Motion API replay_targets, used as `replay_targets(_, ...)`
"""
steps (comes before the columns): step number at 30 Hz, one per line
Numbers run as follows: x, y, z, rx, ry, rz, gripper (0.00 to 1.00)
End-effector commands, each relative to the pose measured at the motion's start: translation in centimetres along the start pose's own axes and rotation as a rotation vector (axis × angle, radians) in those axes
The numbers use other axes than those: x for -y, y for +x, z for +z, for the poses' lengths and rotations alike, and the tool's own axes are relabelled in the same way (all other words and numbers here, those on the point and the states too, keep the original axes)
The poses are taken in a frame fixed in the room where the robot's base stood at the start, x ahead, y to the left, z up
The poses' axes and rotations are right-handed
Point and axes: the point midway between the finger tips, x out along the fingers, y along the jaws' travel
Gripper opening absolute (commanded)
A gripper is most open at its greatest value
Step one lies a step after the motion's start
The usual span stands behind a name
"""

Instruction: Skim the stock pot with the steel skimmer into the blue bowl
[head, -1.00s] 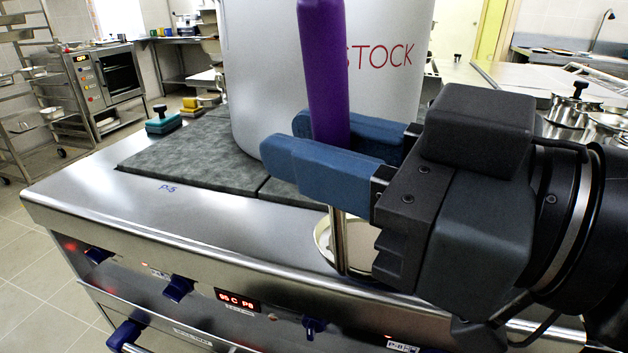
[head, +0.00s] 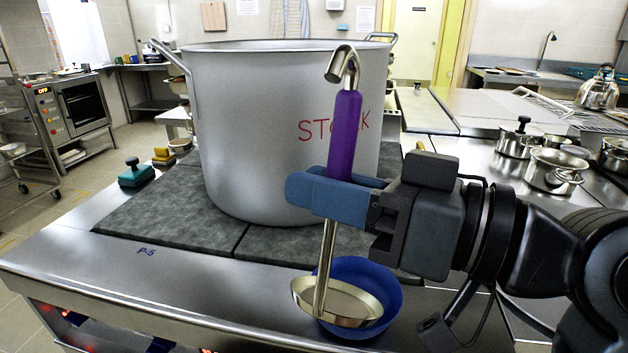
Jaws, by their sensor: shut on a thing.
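The stock pot (head: 250,130) is a large grey metal pot marked STOCK, standing on the dark cooking plates. My gripper (head: 312,190) is shut on the purple handle of the steel skimmer (head: 345,130), in front of the pot. The skimmer hangs upright, its hook end up and its round shallow head (head: 340,302) low. The blue bowl (head: 385,285) stands on the steel counter at the front right of the pot. The skimmer head overlaps the front left of the bowl in the picture; whether they touch I cannot tell.
A teal block with a dark knob (head: 136,173) and a yellow one (head: 163,157) sit left of the pot. Small lidded pans (head: 519,138) and a kettle (head: 598,87) stand at the right. The front left steel counter (head: 110,262) is clear.

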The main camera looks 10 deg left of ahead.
Motion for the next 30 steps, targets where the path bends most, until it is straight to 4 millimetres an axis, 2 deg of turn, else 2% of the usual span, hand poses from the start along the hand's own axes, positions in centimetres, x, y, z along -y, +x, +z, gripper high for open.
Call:
replay_targets(1, -0.4, 0.0, -0.5, -0.001, 0.025, 0.000, 0.00)
replay_targets(26, -7.3, 0.0, -3.3, -0.001, 0.435, -0.001, 0.00)
replay_targets(30, -8.7, 0.0, -2.9, 0.000, 0.503, -0.001, 0.00)
